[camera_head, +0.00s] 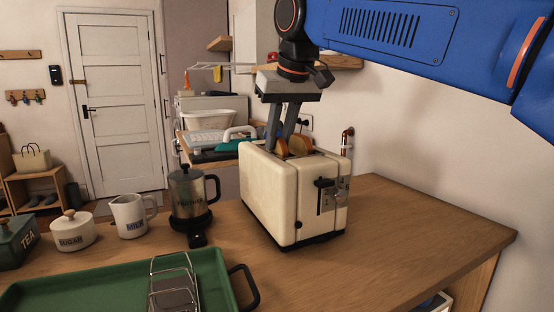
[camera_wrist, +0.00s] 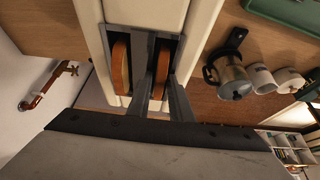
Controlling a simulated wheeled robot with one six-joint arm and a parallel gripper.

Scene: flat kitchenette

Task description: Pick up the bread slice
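Two brown bread slices stand upright in the slots of a cream toaster (camera_head: 270,195). In the wrist view, one slice (camera_wrist: 121,65) is in the left slot and the other slice (camera_wrist: 160,72) is in the right slot. Tops of the slices (camera_head: 300,146) show in the head view. My gripper (camera_head: 282,135) points down over the toaster, fingertips at the slot opening. In the wrist view, my gripper (camera_wrist: 161,80) has one finger on each side of the right slice, with a narrow gap showing. The fingertips and the slices' lower parts are hidden.
A coffee press (camera_head: 190,195), a milk jug (camera_head: 130,216) and a sugar pot (camera_head: 73,230) stand left of the toaster. A green tray (camera_head: 95,290) with a wire rack (camera_head: 174,285) lies at the front. The wooden counter (camera_head: 420,225) right of the toaster is clear.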

